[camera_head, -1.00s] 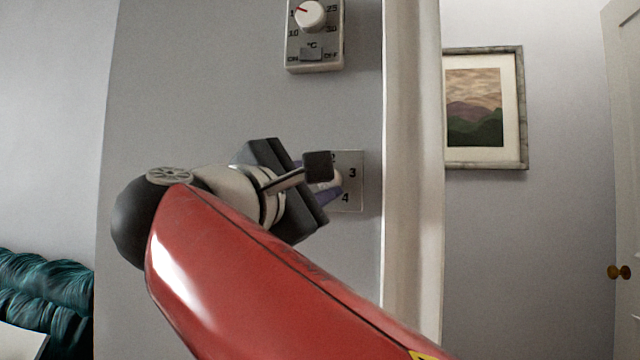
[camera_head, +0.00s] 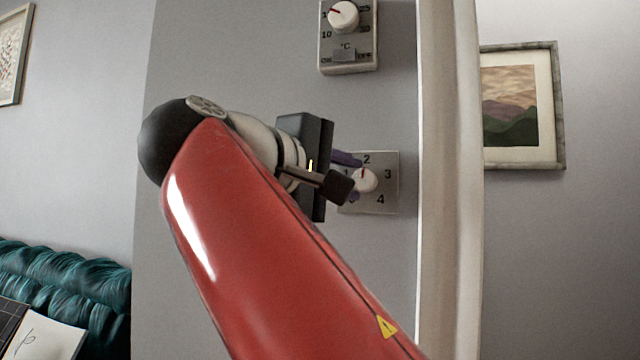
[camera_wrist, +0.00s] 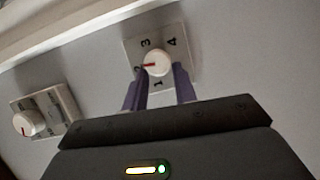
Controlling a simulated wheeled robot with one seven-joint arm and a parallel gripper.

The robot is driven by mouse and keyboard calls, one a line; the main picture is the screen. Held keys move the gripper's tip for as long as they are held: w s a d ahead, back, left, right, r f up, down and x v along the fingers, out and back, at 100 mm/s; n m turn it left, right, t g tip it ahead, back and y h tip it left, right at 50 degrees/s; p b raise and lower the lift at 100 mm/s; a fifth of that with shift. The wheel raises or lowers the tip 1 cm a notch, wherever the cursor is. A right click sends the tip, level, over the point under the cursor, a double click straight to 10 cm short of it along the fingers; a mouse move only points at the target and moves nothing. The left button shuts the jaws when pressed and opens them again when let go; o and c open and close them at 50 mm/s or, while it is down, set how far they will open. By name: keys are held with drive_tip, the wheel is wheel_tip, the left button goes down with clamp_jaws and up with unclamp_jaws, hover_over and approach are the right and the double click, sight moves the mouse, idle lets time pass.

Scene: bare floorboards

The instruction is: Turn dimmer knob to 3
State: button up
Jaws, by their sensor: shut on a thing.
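The dimmer is a square grey plate (camera_head: 390,200) on the wall with a round white knob (camera_head: 368,182) and numerals around it. The knob's red pointer points up at the 2 in the head view. In the wrist view the knob (camera_wrist: 158,63) sits between the purple fingertips of my gripper (camera_wrist: 157,72), its red mark pointing left toward a partly hidden numeral; 3, 4 and 1 are readable. In the head view my gripper (camera_head: 352,178) reaches the knob from the left and is shut on it. Its fingers cover the plate's left part.
A thermostat (camera_head: 348,53) with its own white dial is on the wall above the dimmer. A white door frame (camera_head: 447,180) stands close to the right. A framed landscape (camera_head: 522,106) hangs beyond it. A teal sofa (camera_head: 70,280) is at lower left.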

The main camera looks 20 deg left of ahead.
drive_tip(key=shift+s+d+r+m, duration=0.1)
drive_tip(key=shift+d+r+m, duration=0.2)
drive_tip(key=shift+r, duration=0.25)
drive_tip(key=shift+c, duration=0.4)
drive_tip(key=o, duration=0.7)
drive_tip(key=shift+d, duration=0.15)
drive_tip(key=shift+o, duration=1.1)
drive_tip(key=shift+d, duration=0.3)
drive_tip(key=shift+o, duration=0.6)
drive_tip(key=shift+a, duration=0.15)
drive_tip(key=shift+a+f, duration=0.2)
